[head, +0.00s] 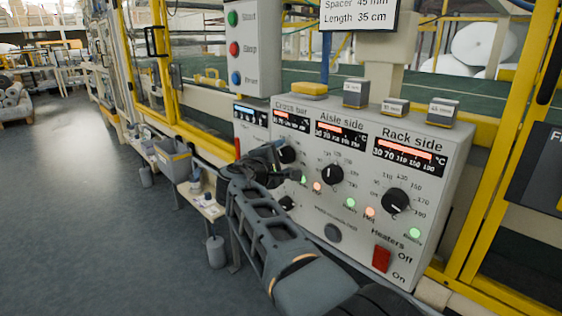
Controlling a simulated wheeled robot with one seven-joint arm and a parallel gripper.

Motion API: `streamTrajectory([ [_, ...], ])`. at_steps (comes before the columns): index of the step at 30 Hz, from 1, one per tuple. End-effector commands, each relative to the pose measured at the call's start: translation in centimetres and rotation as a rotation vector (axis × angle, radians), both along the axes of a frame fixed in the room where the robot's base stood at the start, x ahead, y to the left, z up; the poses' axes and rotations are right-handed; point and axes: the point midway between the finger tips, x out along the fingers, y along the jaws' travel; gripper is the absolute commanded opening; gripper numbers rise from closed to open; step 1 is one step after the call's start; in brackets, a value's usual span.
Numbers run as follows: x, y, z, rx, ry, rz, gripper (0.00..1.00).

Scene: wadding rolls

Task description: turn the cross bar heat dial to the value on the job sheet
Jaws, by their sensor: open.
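The grey heater panel (335,205) has three black dials in a row. The cross bar dial (288,154) is the left one, under the label "Cross bar" and a lit red scale display (291,119). My gripper (279,163) is open at this dial and hides part of it, its pointer and its numbers. I cannot tell whether the fingers touch the dial. A white sheet (358,14) at the top reads "Spacer 45 mm" and "Length 35 cm"; its upper part is cut off and no heat value shows.
The aisle side dial (332,174) and rack side dial (395,201) sit to the right, close by. A red heater switch (382,259) is below. Small labelled grey blocks (355,93) and a yellow block (310,88) stand on top. A yellow frame (510,140) rises at right.

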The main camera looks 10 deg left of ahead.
Motion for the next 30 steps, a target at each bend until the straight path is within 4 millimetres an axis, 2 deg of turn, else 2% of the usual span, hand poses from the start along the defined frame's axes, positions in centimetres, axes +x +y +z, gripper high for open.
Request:
streamTrajectory([
  [7, 0.04, -0.02, 0.02, 0.000, 0.000, 0.000, 0.73],
  [24, 0.00, -0.01, -0.03, 0.000, 0.000, 0.000, 0.19],
  [30, 0.00, -0.02, -0.23, 0.008, -0.005, 0.000, 0.18],
])
